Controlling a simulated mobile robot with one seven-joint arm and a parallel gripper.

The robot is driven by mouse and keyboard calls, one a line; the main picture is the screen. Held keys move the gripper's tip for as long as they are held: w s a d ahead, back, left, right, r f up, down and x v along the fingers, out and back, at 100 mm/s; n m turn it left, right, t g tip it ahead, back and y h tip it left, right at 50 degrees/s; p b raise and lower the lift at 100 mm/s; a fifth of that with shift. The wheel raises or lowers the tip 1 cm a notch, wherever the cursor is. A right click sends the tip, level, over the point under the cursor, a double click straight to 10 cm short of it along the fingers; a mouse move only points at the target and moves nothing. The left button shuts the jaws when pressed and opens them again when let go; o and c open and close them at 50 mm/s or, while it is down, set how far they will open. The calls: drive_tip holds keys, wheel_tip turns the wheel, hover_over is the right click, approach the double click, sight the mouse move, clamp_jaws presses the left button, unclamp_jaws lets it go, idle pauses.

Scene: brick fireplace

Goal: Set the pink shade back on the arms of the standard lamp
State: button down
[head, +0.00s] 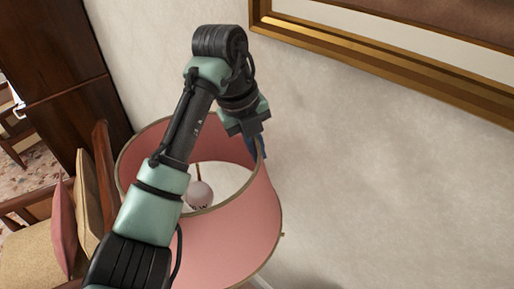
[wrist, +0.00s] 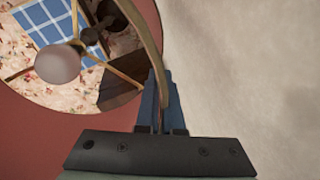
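The pink shade (head: 228,240) has brown-trimmed rims and is open at the top. It surrounds the white round bulb (head: 200,195) of the standard lamp. My gripper (head: 257,147) is at the shade's upper rim on the far right side. In the wrist view, its blue fingers (wrist: 160,108) are closed on either side of the rim of the pink shade (wrist: 115,150). Thin tan lamp arms (wrist: 124,77) spread out near the bulb (wrist: 57,63). I cannot tell whether the shade rests on them. My arm hides part of the shade's left side in the head view.
A plain wall (head: 390,180) stands close to the right of the shade, with a gilt picture frame (head: 400,75) above. A wooden armchair (head: 103,170) with cushions is close on the left. Dark wooden furniture (head: 70,55) stands behind it.

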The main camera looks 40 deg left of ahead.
drive_tip(key=shift+f, duration=0.25)
idle(0.3)
drive_tip(key=c, duration=1)
unclamp_jaws()
drive_tip(key=v, duration=1.3)
drive_tip(key=shift+b, duration=0.3)
drive_tip(key=o, duration=0.6)
drive_tip(key=shift+r, duration=0.1)
